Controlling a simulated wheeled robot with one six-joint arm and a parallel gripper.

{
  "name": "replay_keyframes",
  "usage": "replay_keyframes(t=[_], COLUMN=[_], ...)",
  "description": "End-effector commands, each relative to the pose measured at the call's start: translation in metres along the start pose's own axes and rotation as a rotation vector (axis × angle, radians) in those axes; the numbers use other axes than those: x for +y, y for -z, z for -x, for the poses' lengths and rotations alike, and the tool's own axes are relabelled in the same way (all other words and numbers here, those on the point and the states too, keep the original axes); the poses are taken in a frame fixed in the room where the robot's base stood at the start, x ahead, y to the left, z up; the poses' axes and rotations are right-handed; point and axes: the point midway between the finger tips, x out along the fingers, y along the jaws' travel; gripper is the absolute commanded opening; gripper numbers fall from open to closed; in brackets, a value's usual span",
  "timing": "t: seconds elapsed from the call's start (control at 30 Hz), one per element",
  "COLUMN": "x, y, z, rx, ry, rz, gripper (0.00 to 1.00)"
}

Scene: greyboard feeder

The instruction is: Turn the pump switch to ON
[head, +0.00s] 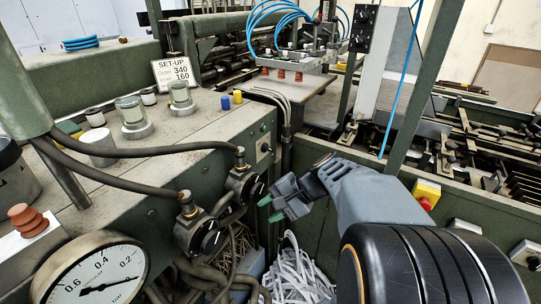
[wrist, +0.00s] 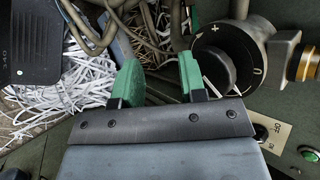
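My gripper (head: 270,208) reaches in from the right in the head view, with two green fingertips. In the wrist view my gripper (wrist: 160,70) has its fingers apart with nothing between them. A small black rotary switch on a pale labelled plate (head: 265,147) sits on the green side panel in the head view, above and apart from my fingertips. What looks like the same switch shows in the wrist view (wrist: 261,132), right of the fingers and partly cut by the gripper body. Its lettering is too small to read surely, and I cannot tell its setting.
A round black valve knob (wrist: 213,72) lies just beyond the right finger. Two such valves, upper (head: 251,188) and lower (head: 207,238), carry hoses. A green button (wrist: 308,153) is near the switch. Paper shreds (head: 298,270) lie below. A gauge (head: 92,275) stands at lower left.

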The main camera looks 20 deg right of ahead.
Motion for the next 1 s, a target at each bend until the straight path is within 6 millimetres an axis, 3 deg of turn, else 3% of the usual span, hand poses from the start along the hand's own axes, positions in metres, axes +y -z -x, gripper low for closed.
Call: replay_keyframes(t=[0.17, 0.3, 0.5, 0.67, 1.0], x=[-0.016, -0.02, -0.016, -0.027, -0.077], y=[0.051, 0.09, 0.121, 0.128, 0.138], z=[0.031, 0.071, 0.111, 0.11, 0.069], rx=[-0.043, -0.049, -0.039, -0.038, -0.038], ry=[0.355, 0.624, 0.851, 0.895, 0.892], rz=[-0.253, -0.379, -0.448, -0.456, -0.456], gripper=[0.38, 0.38, 0.38, 0.38, 0.38])
